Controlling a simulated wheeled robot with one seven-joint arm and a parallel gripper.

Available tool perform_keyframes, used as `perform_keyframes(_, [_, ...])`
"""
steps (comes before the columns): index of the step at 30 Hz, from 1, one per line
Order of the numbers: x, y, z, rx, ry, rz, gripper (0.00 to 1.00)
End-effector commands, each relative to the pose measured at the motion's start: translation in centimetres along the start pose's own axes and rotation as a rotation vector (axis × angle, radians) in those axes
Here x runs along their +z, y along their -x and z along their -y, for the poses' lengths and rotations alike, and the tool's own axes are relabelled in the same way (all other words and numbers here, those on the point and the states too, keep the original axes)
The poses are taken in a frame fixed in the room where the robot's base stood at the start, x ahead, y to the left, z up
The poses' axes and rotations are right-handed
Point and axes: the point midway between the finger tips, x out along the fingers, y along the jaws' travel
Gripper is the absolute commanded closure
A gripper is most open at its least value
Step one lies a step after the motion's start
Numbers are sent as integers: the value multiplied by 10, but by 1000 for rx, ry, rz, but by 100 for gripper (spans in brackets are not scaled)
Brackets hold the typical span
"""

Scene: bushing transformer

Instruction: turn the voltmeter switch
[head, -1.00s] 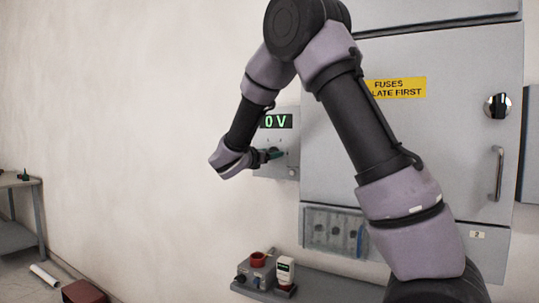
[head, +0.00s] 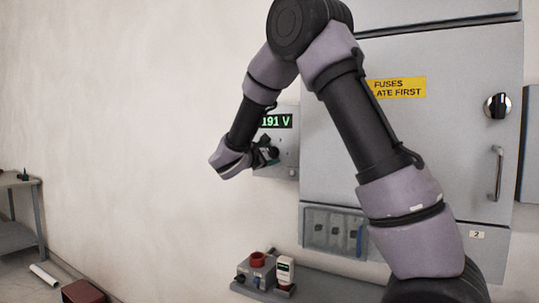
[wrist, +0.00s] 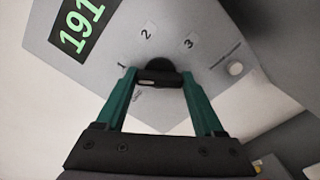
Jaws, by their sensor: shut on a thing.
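The voltmeter panel (head: 287,155) is a grey box on the wall, partly behind my arm; its green display (head: 275,121) reads 191 V. The wrist view shows the panel (wrist: 215,62) tilted, with 191 on its display (wrist: 82,25) and marks 1, 2 and 3 around the switch. The voltmeter switch (wrist: 159,66) is a black knob with a pale mark. My gripper (wrist: 158,80) has its green fingers on either side of the knob, shut on it. In the head view my gripper (head: 269,154) is at the panel, where the switch is mostly hidden.
A grey cabinet (head: 440,140) with a yellow fuse label (head: 397,88), a black rotary knob (head: 497,106) and a handle (head: 497,173) stands to the right. A bench (head: 20,210) is far left.

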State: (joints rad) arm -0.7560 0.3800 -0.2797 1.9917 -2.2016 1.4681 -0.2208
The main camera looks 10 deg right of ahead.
Motion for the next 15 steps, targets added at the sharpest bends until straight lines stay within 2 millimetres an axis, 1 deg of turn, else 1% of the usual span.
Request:
perform_keyframes(6, [-1, 0, 1, -1, -80, -1, 86])
perform_keyframes(15, [-1, 1, 1, -2, -114, -1, 86])
